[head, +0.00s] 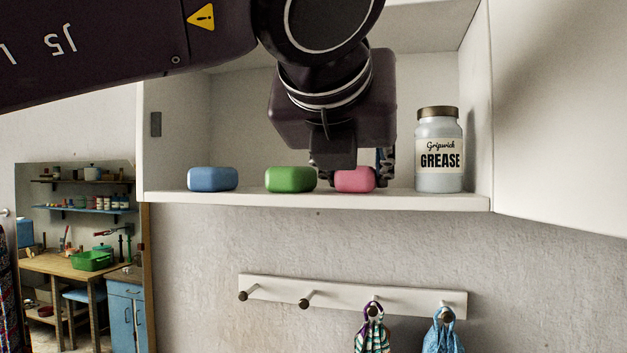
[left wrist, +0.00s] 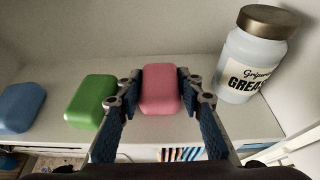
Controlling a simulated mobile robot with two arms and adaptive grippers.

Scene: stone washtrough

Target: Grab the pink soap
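The pink soap (head: 354,179) lies on the cabinet shelf (head: 320,200), right of the green soap. My left gripper (head: 354,172) reaches down to it from above, and its wrist hides the back of the shelf there. In the left wrist view, the pink soap (left wrist: 160,92) sits between the two blue-padded fingertips (left wrist: 160,85), one on each side. The fingers are spread, very close to the soap's sides; I cannot see clearly whether they touch it. My right gripper does not show.
A green soap (head: 290,179) and a blue soap (head: 213,179) lie left on the shelf. A grease jar (head: 439,150) stands close on the right, near the cabinet's side wall. A peg rail (head: 340,295) with hanging cloths is below.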

